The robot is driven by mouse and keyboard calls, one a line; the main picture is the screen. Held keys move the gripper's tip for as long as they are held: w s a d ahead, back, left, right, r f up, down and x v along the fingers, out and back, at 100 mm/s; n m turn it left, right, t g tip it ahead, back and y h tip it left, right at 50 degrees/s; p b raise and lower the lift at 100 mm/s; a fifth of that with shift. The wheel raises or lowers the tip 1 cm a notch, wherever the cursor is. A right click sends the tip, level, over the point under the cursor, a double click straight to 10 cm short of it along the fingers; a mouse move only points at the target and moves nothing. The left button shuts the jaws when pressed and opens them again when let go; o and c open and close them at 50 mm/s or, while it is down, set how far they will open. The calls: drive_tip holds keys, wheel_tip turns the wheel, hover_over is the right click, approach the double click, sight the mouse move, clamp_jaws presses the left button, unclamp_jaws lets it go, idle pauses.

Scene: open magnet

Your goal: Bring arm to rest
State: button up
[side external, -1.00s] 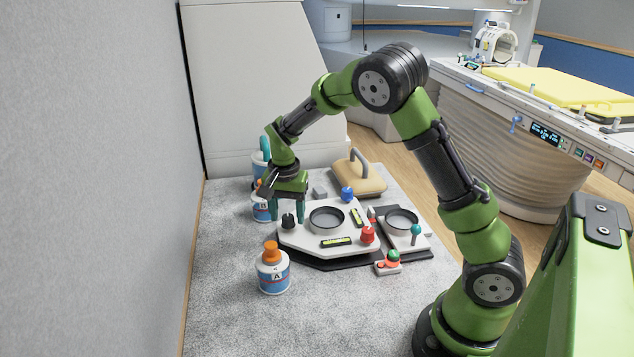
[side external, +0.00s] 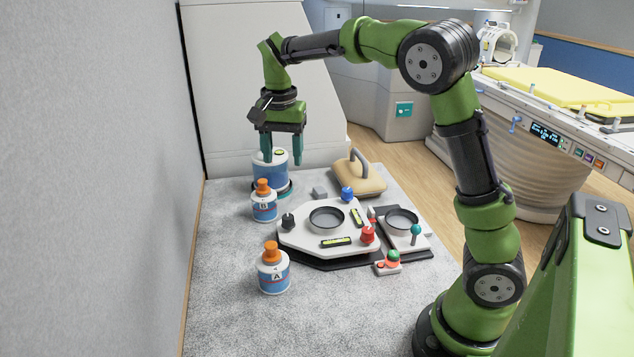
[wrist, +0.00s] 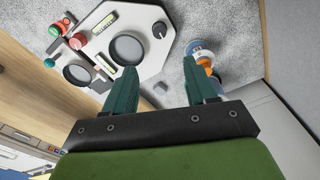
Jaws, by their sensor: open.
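My gripper (side external: 281,160) hangs in the air in the side external view, fingers pointing down and apart, with nothing between them. In that view its fingers overlap the top of a blue and white canister (side external: 270,177) at the back of the table; I cannot tell how much height separates them. In the wrist view my gripper (wrist: 162,95) shows two teal fingers spread wide, empty. A white panel (side external: 295,235) with round dishes, knobs and levels lies in front and to the right, clear of the fingers.
Bottle B (side external: 264,203) and bottle A (side external: 273,270), both orange-capped, stand on the left side of the grey speckled surface (side external: 225,315). A tan block with a grey handle (side external: 360,176) sits behind the panel. A small red and green button box (side external: 388,263) is at the front right.

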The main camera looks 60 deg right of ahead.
drive_tip(key=s+a+n+t+y, duration=0.1)
drive_tip(key=s+a+n+t, duration=0.2)
drive_tip(key=s, duration=0.7)
drive_tip(key=s+a+r+n+t+y, duration=0.1)
drive_tip(key=s+a+n+t, duration=0.3)
drive_tip(key=s, duration=0.6)
drive_tip(key=shift+a+r+n+y, duration=0.3)
drive_tip(key=shift+a+n, duration=0.9)
